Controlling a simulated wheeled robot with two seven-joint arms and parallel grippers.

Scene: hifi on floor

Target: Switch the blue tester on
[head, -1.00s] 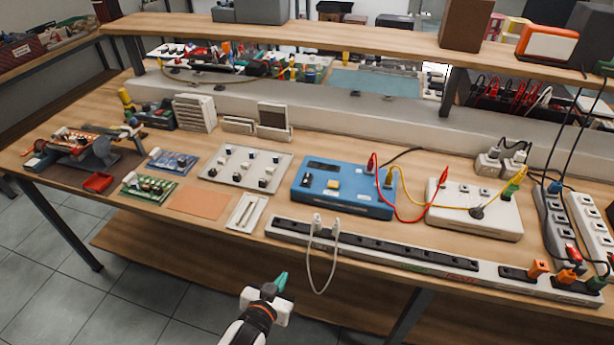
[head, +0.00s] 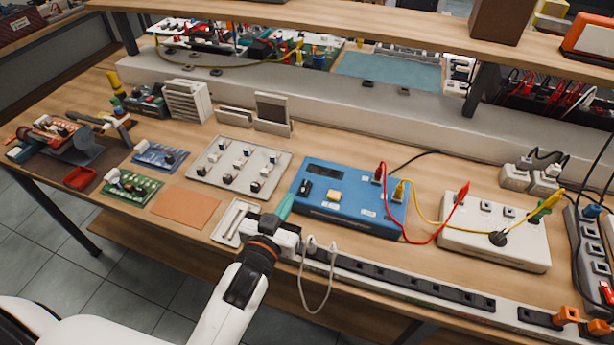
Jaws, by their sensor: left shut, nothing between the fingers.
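The blue tester (head: 350,205) is a flat blue box on the workbench, near the middle of the head view. Its top carries a dark display, a black rocker-like part (head: 306,188) at the left, a yellowish button (head: 333,196) and plug sockets at the right with red and yellow plugs. My left gripper (head: 284,206) is shut and empty, its teal fingertips at the tester's front left corner. I cannot tell whether they touch it. My right gripper is not in view.
A white power strip (head: 400,284) runs along the bench's front edge, with a white cable loop hanging over it. A grey switch panel (head: 238,168) stands left of the tester. A white box (head: 495,232) at the right joins it by red and yellow leads. A shelf (head: 350,33) overhangs behind.

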